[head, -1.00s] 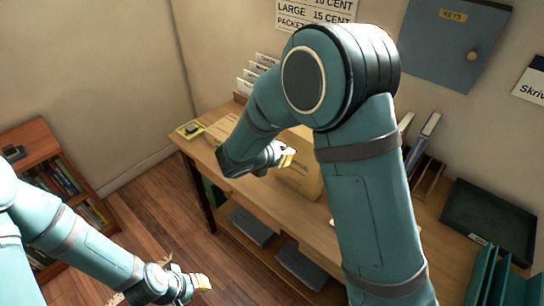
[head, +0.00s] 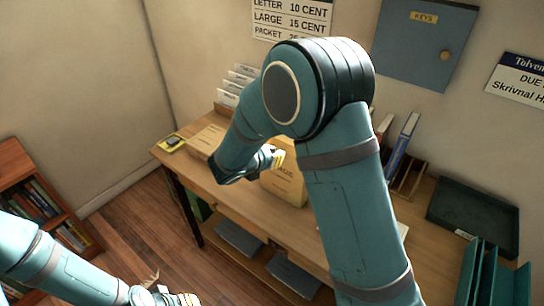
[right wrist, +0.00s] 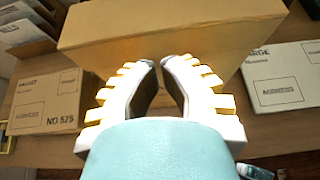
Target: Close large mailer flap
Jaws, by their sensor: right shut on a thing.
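A tan mailer (head: 284,185) with printed lettering stands on the wooden desk, partly hidden behind my right arm. In the right wrist view a broad plain tan panel, seemingly its flap (right wrist: 180,27), stands across the top. My right gripper (head: 276,157) is at the mailer's upper part. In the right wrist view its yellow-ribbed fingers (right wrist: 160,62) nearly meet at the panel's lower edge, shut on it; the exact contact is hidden. My left gripper (head: 178,299) is low at the bottom edge, away from the desk and partly cut off.
A flat mailer (head: 207,139) lies left on the desk (head: 235,198). A mailer printed "ARGE" (right wrist: 283,75) lies right in the wrist view. Upright sorted envelopes (head: 240,80) stand behind. Blue binder (head: 402,143), dark tray (head: 473,215) and teal folders (head: 490,275) are at right.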

